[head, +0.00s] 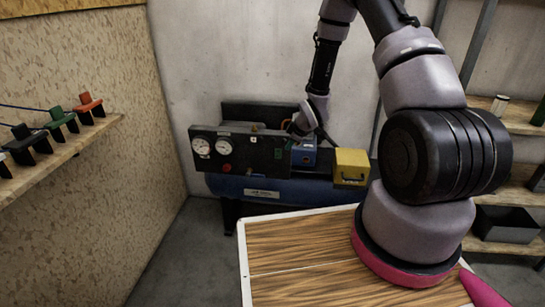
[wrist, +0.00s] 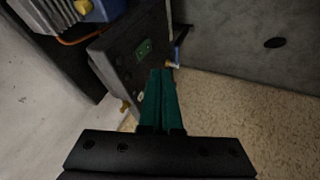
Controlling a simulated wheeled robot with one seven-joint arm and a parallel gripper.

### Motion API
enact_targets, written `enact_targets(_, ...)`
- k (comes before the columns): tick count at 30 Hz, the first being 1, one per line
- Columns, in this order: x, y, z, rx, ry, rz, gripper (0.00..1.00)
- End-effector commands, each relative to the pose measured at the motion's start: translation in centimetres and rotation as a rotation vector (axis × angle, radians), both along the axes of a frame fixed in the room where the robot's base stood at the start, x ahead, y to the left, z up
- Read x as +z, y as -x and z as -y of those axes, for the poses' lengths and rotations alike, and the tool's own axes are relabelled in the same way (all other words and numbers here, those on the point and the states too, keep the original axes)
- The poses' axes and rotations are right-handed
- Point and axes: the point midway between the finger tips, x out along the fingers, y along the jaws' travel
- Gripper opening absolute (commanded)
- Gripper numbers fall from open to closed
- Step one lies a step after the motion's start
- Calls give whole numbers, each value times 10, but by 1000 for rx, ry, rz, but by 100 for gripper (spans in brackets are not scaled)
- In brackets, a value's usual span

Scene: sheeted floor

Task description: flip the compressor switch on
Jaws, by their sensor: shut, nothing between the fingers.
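The compressor (head: 300,193) stands against the back wall, with a blue tank and a dark control panel (head: 240,165) above it. The panel carries two round white gauges and a red knob (head: 227,168). In the wrist view a small green switch (wrist: 143,49) sits on the dark panel (wrist: 122,52); its position is too small to read. My gripper (wrist: 161,72) has green fingers, shut together and empty, pointing close beside the panel below the switch. Whether they touch the panel cannot be told. In the head view my gripper (head: 290,137) is at the panel's right end, partly hidden by my wrist.
A yellow box (head: 351,165) is right of the panel, near my forearm. A wood-topped surface (head: 290,255) with a white edge lies in front. A left shelf (head: 60,155) holds several coloured clamp-like items. Shelves (head: 515,195) stand at right. Floor at left is clear.

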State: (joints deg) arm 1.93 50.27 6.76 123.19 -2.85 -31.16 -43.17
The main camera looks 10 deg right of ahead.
Motion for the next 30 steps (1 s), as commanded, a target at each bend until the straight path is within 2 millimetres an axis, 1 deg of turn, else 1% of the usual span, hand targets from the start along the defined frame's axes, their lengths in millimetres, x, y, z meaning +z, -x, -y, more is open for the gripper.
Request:
enact_targets(1, -11, 2, -2, 18, 2, -1, 0)
enact_targets(3, -20, 4, -4, 36, 6, 4, 0)
enact_targets(6, -27, 5, -6, 51, 8, 8, 0)
enact_targets(17, -28, 5, -7, 54, 8, 10, 0)
enact_targets(20, -32, 2, -8, 54, 9, 8, 0)
enact_targets(23, -42, -3, -10, 54, 9, 8, 0)
enact_targets(26, -57, -13, -14, 55, 8, 8, 0)
enact_targets(30, -82, -29, -20, 55, 8, 8, 0)
